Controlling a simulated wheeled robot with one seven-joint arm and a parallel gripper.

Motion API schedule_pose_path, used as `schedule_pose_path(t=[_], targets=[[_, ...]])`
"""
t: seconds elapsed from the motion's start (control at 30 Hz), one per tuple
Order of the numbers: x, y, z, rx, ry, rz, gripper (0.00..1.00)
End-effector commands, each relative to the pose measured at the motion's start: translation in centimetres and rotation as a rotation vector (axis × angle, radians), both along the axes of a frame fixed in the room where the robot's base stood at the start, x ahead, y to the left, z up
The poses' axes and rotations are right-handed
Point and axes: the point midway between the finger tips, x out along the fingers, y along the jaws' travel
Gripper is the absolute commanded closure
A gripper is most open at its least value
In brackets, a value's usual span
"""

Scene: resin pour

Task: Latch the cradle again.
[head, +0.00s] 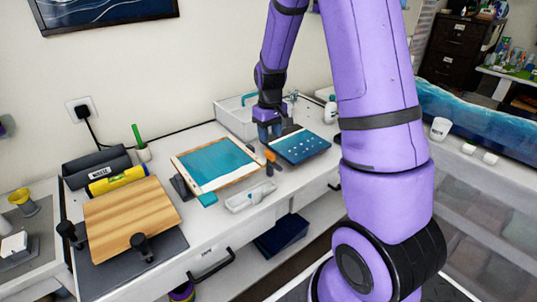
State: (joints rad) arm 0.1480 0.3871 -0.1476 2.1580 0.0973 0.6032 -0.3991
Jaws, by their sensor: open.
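My gripper (269,133) is at the end of the purple arm, pointing down over the bench just left of a dark tablet. It is open, and its fingertips are small in view. An orange-and-dark piece (270,158), perhaps a latch lever, stands just below the fingers; I cannot tell whether they touch it. A pale wood-edged frame (181,164) holding a teal resin panel (216,164) lies tilted to the left of the gripper. This may be the cradle, but no label shows it. A dark grey block (181,187) and a teal block (207,198) sit at its near-left edge.
The dark tablet (301,146) leans right of the gripper. A white tray (250,197) lies in front. A white bin (233,118) stands behind. A wooden board (130,216) with black clamps (142,246) and a yellow level (117,180) are left.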

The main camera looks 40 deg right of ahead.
Motion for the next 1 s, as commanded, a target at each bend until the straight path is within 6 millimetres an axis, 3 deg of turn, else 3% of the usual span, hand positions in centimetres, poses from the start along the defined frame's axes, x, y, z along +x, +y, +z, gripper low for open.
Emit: schedule_pose_path(t=[0.2,0.4,0.6,0.87,1.0], targets=[[0.0,0.0,-4.0,0.001,0.002,0.000,0.57],[0.0,0.0,-6.7,0.001,0.001,-0.001,0.57],[0.0,0.0,-7.8,0.000,-0.001,0.000,0.57],[0.0,0.0,-7.9,0.000,-0.002,0.000,0.57],[0.0,0.0,-7.9,0.000,-0.002,0.000,0.85]])
